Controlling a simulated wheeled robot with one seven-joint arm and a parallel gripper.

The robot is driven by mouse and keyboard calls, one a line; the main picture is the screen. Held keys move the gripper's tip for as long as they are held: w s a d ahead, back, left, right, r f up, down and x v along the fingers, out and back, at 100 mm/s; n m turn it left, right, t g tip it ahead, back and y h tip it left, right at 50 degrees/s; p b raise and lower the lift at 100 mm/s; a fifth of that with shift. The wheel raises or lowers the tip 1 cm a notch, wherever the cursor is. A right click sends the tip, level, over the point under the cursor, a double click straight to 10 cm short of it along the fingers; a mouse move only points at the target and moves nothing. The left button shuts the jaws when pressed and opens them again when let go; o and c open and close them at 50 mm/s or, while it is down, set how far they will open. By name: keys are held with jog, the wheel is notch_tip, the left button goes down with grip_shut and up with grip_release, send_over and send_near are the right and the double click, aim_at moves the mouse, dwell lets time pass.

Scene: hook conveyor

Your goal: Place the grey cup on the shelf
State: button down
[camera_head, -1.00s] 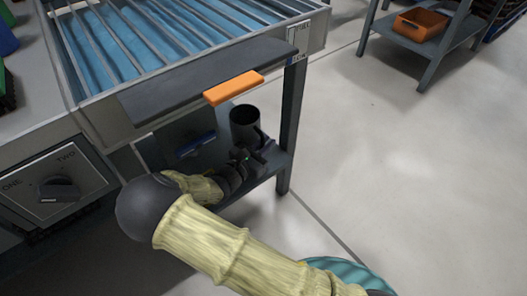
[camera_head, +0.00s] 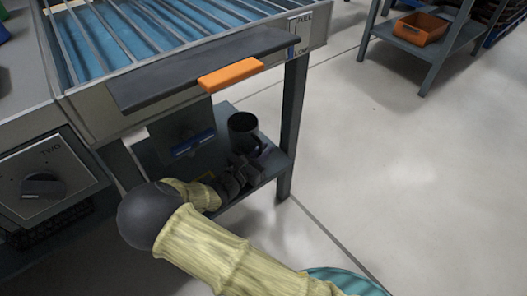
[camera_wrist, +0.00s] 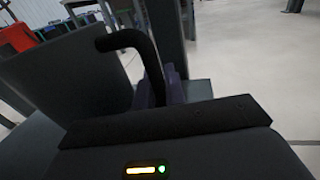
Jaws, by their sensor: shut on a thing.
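The grey cup (camera_head: 243,132), very dark, is upright at the lower shelf (camera_head: 220,125) under the conveyor, near the front right leg. Its handle points right in the head view. Whether its base rests on the shelf or is slightly above is hard to tell. My gripper (camera_head: 248,166) is in front of the cup, reaching in from below. In the wrist view the cup's dark wall (camera_wrist: 75,75) fills the left, and its curved handle (camera_wrist: 140,42) runs down between my gripper's fingers (camera_wrist: 160,92), which are shut on it. The fingertips are partly hidden.
Above the shelf are the conveyor's dark front ledge (camera_head: 180,78) and an orange block (camera_head: 230,74). A blue-handled item (camera_head: 193,144) is left of the cup. The shelf's right leg (camera_head: 292,125) is close. An orange bin (camera_head: 420,27) stands on another rack. Open floor lies right.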

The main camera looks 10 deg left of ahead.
jog(key=c, duration=1.5)
grip_release()
jog(key=shift+f, duration=0.1)
jog(key=shift+o, duration=0.2)
jog(key=shift+s+a+r, duration=0.1)
jog(key=shift+r, duration=0.1)
jog(key=shift+s+a+r+p, duration=0.1)
jog(key=shift+s+a+p, duration=0.15)
jog(key=shift+p, duration=0.2)
jog(key=p+v, duration=0.6)
jog(key=v, duration=0.4)
jog(key=shift+s+a+f, duration=0.2)
jog(key=shift+s+f, duration=0.05)
jog(key=shift+s, duration=0.3)
